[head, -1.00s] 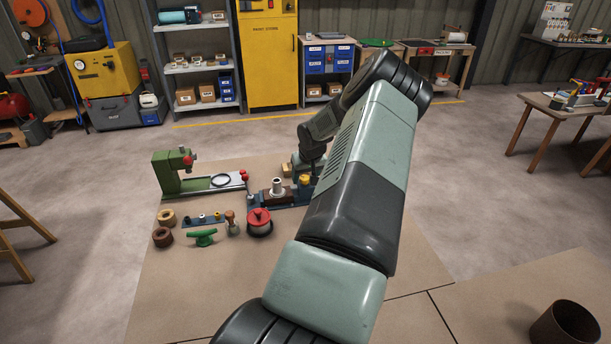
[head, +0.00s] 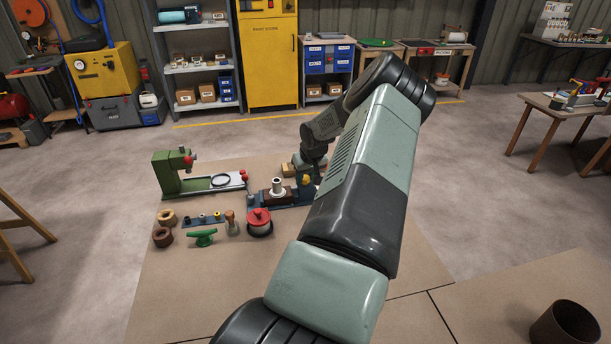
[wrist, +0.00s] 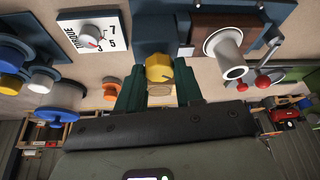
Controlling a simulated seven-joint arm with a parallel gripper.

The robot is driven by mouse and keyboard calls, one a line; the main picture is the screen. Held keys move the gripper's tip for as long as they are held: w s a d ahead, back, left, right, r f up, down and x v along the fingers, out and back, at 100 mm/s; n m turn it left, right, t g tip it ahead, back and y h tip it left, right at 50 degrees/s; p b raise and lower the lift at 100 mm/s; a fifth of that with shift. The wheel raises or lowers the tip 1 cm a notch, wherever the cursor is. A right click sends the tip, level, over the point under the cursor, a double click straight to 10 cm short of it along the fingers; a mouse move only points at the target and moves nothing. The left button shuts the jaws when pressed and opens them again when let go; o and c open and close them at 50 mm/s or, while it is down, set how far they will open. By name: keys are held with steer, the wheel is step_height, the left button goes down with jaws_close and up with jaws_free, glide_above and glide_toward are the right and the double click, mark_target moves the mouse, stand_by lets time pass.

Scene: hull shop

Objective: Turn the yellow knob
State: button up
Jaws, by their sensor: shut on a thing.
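The yellow knob (wrist: 158,67) sits at the upper centre of the wrist view, beside a dark blue fixture (wrist: 158,25). My gripper (wrist: 159,75) has its two dark green fingers on either side of the knob and is shut on it. A dark mark shows on the knob's face. In the head view the yellow knob (head: 306,180) shows at the right end of the blue fixture (head: 265,201), partly hidden by my wrist. My fingertips are hard to make out there.

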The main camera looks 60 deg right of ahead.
steer(key=n+y, duration=0.1)
steer(key=n, duration=0.3)
steer(key=n+y, duration=0.1)
steer(key=n, duration=0.1)
steer(key=shift+s+d+n+t+y, duration=0.1)
steer(key=shift+d+n+t+y, duration=0.2)
steer(key=shift+t, duration=0.1)
stand_by(0.4)
steer(key=o, duration=1)
steer(key=shift+a, duration=0.1)
steer(key=v, duration=1.1)
